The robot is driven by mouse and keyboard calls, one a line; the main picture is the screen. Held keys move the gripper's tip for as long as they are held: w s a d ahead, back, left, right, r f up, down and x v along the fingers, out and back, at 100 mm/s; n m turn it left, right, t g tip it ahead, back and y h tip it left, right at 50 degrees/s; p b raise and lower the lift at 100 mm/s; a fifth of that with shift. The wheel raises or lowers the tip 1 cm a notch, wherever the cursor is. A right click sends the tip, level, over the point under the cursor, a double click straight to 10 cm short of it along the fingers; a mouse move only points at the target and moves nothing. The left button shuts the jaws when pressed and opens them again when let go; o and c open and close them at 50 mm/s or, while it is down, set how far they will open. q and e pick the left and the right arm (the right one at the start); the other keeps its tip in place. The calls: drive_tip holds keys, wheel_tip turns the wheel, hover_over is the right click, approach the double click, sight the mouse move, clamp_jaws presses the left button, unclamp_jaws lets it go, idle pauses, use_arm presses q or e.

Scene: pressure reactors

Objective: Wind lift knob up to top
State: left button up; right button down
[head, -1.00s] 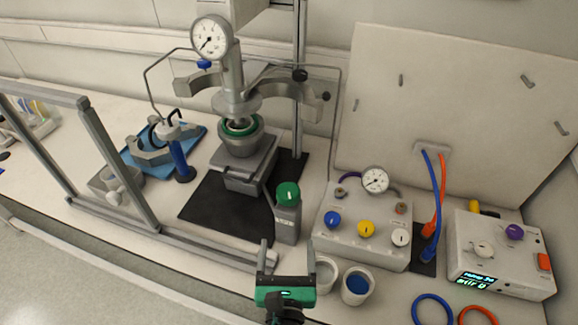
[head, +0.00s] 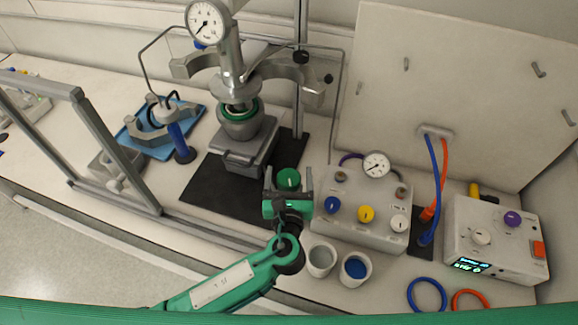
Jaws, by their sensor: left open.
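The lift knob (head: 288,178) is a green round cap on a grey post in front of the reactor stand. My left gripper (head: 288,184) is open, with one finger on each side of the knob in the picture. Whether the fingers touch it, or are still above it, I cannot tell. The gripper hides most of the grey post. The reactor vessel (head: 239,127) with a green ring sits on the grey lift (head: 247,150), below the steel head (head: 236,88). My right gripper is not in view.
A control box (head: 362,236) with blue, yellow and white knobs stands right of the gripper. Two white cups (head: 320,259) stand close in front. A grey frame (head: 125,187) stands at left. A box with a display (head: 497,240) stands at far right.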

use_arm(q)
drive_tip(key=shift+w, duration=0.9)
drive_tip(key=c, duration=1)
drive_tip(key=shift+h, duration=0.3)
